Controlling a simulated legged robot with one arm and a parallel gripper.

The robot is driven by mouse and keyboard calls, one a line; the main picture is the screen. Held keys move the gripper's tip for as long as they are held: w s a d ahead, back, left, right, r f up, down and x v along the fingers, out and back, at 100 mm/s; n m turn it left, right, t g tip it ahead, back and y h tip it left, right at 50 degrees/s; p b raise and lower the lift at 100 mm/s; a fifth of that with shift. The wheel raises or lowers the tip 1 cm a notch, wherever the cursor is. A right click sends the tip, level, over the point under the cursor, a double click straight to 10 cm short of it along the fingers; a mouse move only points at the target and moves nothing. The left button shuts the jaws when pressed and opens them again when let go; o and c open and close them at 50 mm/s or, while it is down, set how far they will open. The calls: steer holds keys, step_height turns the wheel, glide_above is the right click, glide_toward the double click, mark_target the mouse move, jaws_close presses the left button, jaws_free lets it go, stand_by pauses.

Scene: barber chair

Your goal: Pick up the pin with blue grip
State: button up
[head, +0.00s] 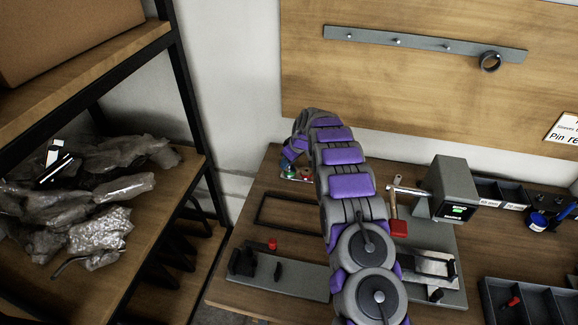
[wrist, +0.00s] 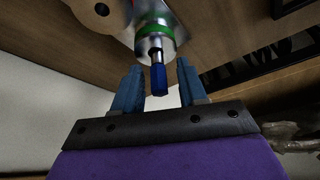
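In the wrist view, a pin with a blue grip (wrist: 159,79) points down out of a metal holder with a green ring (wrist: 157,31). My gripper (wrist: 158,72) is open, with one blue finger on each side of the blue grip. Gaps show between both fingers and the grip, and I see no contact. In the head view, my gripper's end lies at the table's far left, largely hidden by my purple and grey arm. A small plate with green and red parts (head: 290,172) shows just below it, and the blue grip cannot be made out there.
The wooden table (head: 262,178) carries a grey device (head: 453,188), a red-headed tool (head: 398,227) and dark bins (head: 530,300). A blue-topped item (head: 538,220) stands at right. A shelf with plastic bags (head: 100,215) is at left. A wooden board (head: 430,85) rises behind.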

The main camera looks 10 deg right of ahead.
jaws_close()
stand_by(0.4)
